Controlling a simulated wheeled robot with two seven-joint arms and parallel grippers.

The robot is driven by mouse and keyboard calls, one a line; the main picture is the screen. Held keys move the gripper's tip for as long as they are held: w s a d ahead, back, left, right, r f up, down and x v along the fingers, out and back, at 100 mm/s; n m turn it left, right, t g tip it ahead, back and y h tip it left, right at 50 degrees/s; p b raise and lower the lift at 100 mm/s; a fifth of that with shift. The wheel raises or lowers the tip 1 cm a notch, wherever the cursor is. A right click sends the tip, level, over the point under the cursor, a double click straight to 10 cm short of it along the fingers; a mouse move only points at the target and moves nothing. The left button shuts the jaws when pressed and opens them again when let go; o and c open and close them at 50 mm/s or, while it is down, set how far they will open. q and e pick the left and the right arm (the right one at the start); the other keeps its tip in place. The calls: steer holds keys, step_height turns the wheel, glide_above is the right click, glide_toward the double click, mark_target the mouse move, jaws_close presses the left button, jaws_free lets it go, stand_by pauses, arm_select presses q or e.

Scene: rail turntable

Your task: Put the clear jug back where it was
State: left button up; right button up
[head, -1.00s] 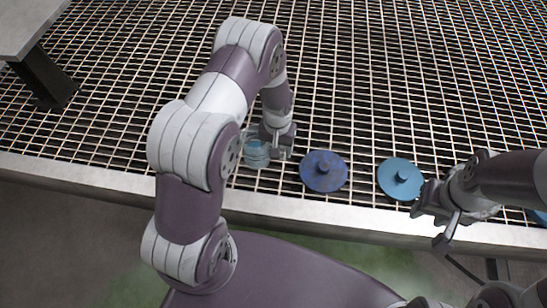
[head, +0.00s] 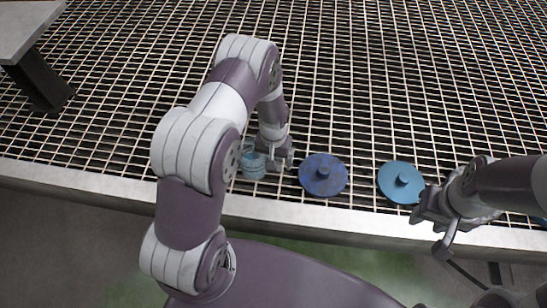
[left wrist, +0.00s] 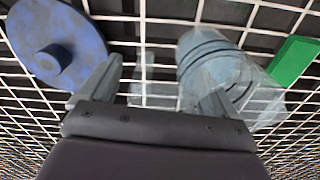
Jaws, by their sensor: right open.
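The clear jug (head: 253,163), bluish with ring lines, is at the near side of the grid table, partly hidden by my left arm. It also shows in the left wrist view (left wrist: 205,55). My left gripper (head: 281,163) is low beside the jug, on its right. In the left wrist view its fingers (left wrist: 158,88) are spread wide, with one finger overlapping the jug's clear wall. I cannot tell whether that finger is inside, behind or touching the jug. My right gripper (head: 432,222) is open and empty near the table's front edge.
A dark blue knobbed disc (head: 323,188) lies right of my left gripper. A lighter blue knobbed disc (head: 400,194) lies by my right gripper. A green piece (left wrist: 293,62) shows beyond the jug in the wrist view. The grid (head: 400,80) behind is clear.

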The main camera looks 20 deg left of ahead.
arm_select(q)
step_height(320, 180, up, 12)
steer(key=p, duration=0.4)
steer(key=shift+f, duration=0.15)
steer(key=s+d+r+m+t, duration=0.1)
steer(key=s+d+r, duration=0.1)
steer(key=s+r, duration=1.2)
steer(key=shift+s+r+m+p, duration=0.3)
steer(key=shift+r, duration=0.45)
